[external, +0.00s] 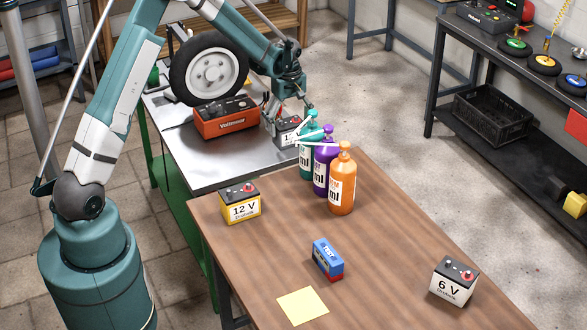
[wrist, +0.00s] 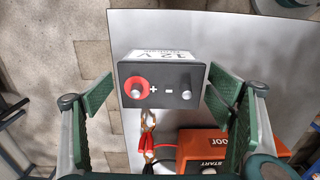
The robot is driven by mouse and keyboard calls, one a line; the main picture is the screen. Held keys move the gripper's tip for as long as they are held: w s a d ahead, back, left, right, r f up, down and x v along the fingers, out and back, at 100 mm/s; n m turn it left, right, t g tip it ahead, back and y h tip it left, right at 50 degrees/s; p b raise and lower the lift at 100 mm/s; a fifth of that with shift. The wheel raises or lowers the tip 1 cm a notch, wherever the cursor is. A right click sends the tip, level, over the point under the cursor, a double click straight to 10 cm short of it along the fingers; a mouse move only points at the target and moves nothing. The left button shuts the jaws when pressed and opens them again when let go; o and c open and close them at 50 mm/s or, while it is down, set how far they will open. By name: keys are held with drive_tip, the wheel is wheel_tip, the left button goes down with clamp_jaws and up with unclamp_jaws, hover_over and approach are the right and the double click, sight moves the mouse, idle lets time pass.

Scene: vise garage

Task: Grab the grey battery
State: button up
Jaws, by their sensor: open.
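The grey battery (external: 287,131), with a dark top, stands on the metal bench top near the bottles. In the wrist view the battery (wrist: 163,85) shows its red-ringed plus terminal, its minus terminal and part of a 12 V label. My gripper (external: 290,110) is over it in the external view, partly hiding it. In the wrist view my gripper (wrist: 160,93) is open, one finger pad on each side of the battery. A narrow gap shows at each side. How low the pads reach is hard to tell.
A yellow 12 V battery (external: 240,204), blue box (external: 327,257) and white 6 V battery (external: 453,282) are on the wooden table.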

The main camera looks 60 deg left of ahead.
sight(289, 122)
drive_tip(key=shift+f+b, duration=0.35)
drive_tip(key=shift+f, duration=1.55)
drive_tip(key=c, duration=1.6)
drive_tip(key=shift+r, duration=0.15)
drive_tip(key=shift+r+p, duration=0.85)
drive_tip(key=shift+r, duration=4.05)
